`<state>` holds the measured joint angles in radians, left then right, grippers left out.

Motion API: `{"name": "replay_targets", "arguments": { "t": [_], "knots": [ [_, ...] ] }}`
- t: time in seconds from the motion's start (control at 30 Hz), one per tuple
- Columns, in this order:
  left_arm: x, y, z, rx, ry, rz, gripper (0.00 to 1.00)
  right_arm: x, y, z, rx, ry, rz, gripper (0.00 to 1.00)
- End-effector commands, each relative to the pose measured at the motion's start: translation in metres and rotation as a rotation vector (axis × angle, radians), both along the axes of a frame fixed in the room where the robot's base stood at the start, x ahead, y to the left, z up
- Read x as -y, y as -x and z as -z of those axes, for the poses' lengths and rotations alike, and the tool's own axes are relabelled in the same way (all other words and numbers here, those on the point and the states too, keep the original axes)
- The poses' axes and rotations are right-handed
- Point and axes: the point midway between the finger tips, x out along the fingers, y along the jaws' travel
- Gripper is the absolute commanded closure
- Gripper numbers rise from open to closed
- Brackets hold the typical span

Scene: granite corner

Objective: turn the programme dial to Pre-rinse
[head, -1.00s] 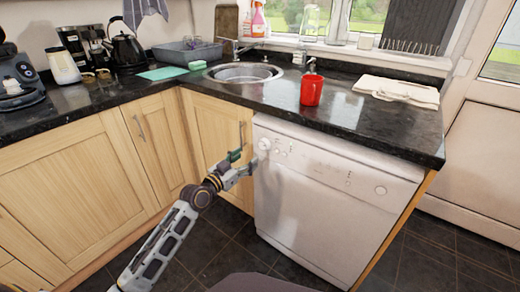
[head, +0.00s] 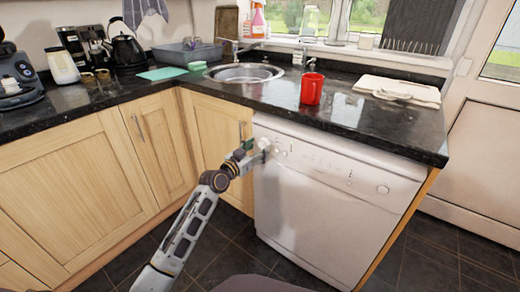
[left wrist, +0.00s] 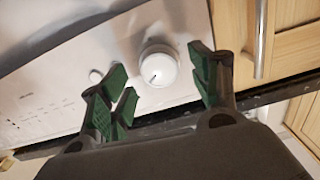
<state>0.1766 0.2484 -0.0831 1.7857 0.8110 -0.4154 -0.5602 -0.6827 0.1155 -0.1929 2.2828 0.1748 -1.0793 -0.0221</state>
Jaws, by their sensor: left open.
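The white dishwasher (head: 320,205) stands under the counter, its control panel along the top of its front. The round white programme dial (left wrist: 158,66) sits at the panel's left end in the head view, where my gripper partly covers it. In the left wrist view a small dark mark shows on the dial's face; the programme names are too small to read. My left gripper (head: 261,153) is open in front of the panel. In the left wrist view its green-padded fingers (left wrist: 163,92) stand either side of the dial, apart from it. My right gripper is not in view.
The black granite counter (head: 375,125) overhangs the dishwasher. A red mug (head: 311,89) and a folded cloth (head: 398,90) rest on it. A cupboard door handle (left wrist: 260,40) is close to the gripper. Dark floor tiles lie clear in front.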

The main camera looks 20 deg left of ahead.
Motion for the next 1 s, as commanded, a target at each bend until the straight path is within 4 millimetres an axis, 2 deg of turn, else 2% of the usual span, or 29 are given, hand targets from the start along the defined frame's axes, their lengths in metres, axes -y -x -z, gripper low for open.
{"name": "replay_targets", "arguments": {
  "t": [0.3,0.63,1.0],
  "knots": [
    [0.006,-0.014,0.000,0.000,0.000,0.001,0.38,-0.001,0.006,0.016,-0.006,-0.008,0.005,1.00],
    [0.006,-0.015,0.000,0.000,0.000,0.001,0.38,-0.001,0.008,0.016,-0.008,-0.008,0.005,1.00],
    [0.006,-0.015,0.000,0.000,0.000,0.001,0.83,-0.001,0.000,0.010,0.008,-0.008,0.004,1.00]
  ]
}}
